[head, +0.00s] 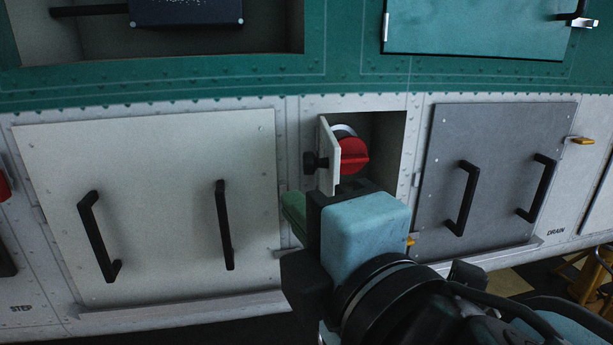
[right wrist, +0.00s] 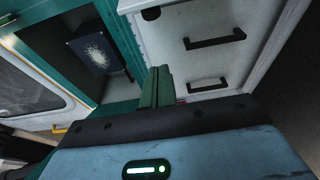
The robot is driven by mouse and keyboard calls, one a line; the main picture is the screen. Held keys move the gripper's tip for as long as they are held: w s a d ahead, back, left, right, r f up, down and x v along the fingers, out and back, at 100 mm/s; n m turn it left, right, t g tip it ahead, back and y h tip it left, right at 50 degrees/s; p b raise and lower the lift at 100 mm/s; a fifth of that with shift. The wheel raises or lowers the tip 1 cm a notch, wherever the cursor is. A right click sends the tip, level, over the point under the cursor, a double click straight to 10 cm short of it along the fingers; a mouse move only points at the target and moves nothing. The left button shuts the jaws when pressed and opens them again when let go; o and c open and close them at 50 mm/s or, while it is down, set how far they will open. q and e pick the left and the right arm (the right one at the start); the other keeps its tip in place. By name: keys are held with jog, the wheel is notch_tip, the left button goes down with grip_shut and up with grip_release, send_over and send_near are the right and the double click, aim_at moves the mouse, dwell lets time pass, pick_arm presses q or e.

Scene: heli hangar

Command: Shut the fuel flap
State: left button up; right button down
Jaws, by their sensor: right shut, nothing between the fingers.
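The fuel flap (head: 327,150) is a small white door with a black knob on its outer face. It stands open, swung out at the left side of a square recess (head: 388,140). A red cap (head: 354,156) shows inside the recess, partly behind the flap. My right gripper (head: 293,208) has green fingers and is shut and empty. It is just below and left of the flap, in front of the hull; I cannot tell whether it touches the flap. The closed fingers also show in the right wrist view (right wrist: 157,88). My left gripper is not in view.
A white panel (head: 155,190) with two black handles is left of the recess. A grey panel (head: 490,140) with two black handles is to the right. Above is an open bay holding a dark box (head: 186,10). Yellow latches (head: 582,141) stick out at right.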

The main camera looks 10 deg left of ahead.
jog(key=w+a, duration=0.2)
jog(key=w, duration=0.7)
dwell(0.4)
jog(key=shift+w+a, duration=0.1)
